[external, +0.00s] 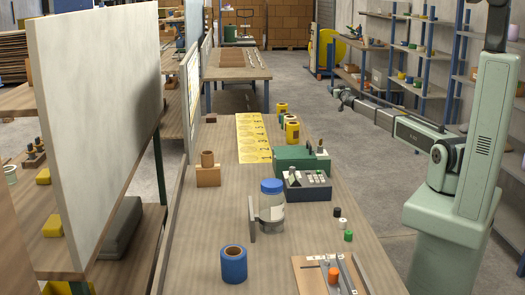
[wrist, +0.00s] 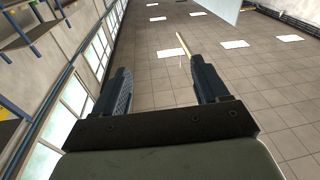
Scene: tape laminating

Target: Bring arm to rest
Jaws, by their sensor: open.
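My gripper (wrist: 158,65) shows in the wrist view with its two dark fingers spread wide apart and nothing between them. Beyond the fingers are a tiled surface with bright white panels and a row of windows at the left. No tabletop object shows in the wrist view. In the external view my pale green arm stands to the right of the wooden workbench (external: 207,259), apart from the things on it. I cannot clearly make out the fingers in the external view.
On the workbench stand a blue tape roll (external: 234,264), a blue-lidded jar (external: 271,207), a green machine (external: 296,158), a brown roll on a block (external: 208,176) and a yellow sheet (external: 252,143). A tall pale panel (external: 95,130) is at left. Shelves (external: 425,50) stand at back right.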

